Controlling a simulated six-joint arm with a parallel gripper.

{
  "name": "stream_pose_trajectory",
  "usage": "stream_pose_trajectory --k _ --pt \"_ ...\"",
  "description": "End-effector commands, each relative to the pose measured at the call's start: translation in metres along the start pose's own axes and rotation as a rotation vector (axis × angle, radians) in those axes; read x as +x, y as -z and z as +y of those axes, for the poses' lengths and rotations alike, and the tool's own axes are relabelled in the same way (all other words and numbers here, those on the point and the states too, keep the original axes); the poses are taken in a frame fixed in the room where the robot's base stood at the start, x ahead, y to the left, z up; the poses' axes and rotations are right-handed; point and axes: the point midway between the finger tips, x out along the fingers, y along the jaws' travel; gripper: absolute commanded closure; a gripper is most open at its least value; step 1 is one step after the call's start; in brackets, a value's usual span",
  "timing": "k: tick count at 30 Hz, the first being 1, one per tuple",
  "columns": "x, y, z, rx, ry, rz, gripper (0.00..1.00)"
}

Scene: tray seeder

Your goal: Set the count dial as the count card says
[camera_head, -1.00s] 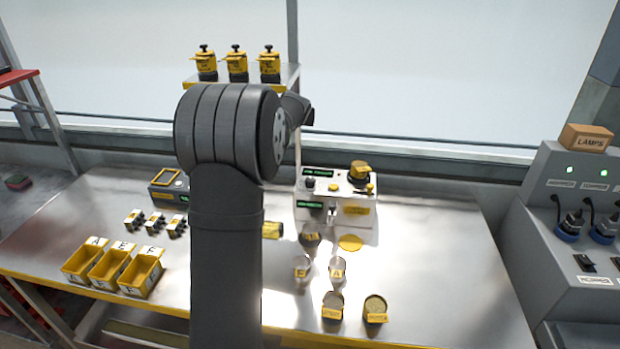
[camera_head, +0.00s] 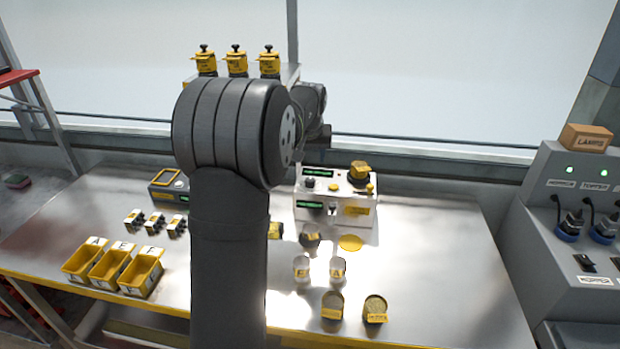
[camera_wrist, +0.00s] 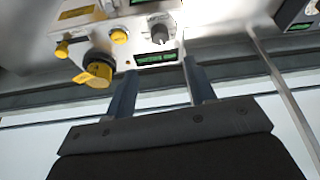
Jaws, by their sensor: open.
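The white seeder (camera_head: 336,214) stands at the back of the table. A dark knob (camera_head: 310,184), which looks like the count dial, sits on its top left beside a green-lit display (camera_head: 318,172). In the wrist view the seeder is upside down, with a grey knob (camera_wrist: 160,28) behind a lit display (camera_wrist: 155,58). My gripper (camera_wrist: 160,66) is open and empty. Its fingertips are near the display edge, apart from the knob in the picture. I cannot identify the count card or read the small text.
A yellow-capped part (camera_head: 359,172) rises from the seeder's right. Glass jars (camera_head: 302,268) and round tins (camera_head: 375,309) stand in front. Yellow bins (camera_head: 140,274) are at left. Several yellow canisters (camera_head: 237,62) stand on a shelf behind my arm. The table's right side is clear.

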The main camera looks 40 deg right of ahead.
Motion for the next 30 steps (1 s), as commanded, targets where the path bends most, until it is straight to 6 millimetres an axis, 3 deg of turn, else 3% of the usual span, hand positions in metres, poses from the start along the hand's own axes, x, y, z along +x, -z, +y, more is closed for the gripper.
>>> stream_pose_trajectory --k 9,15,21,29,30 --pt "0.072 0.0 0.0 0.0 0.001 -0.001 0.5" --pt "0.103 0.0 0.0 0.0 0.001 0.0 0.5" --pt "0.116 0.001 0.0 0.0 0.001 0.002 0.5" --pt "0.117 0.001 0.0 0.0 0.001 0.002 0.5" --pt "0.117 0.001 0.0 0.0 0.001 0.002 0.54"
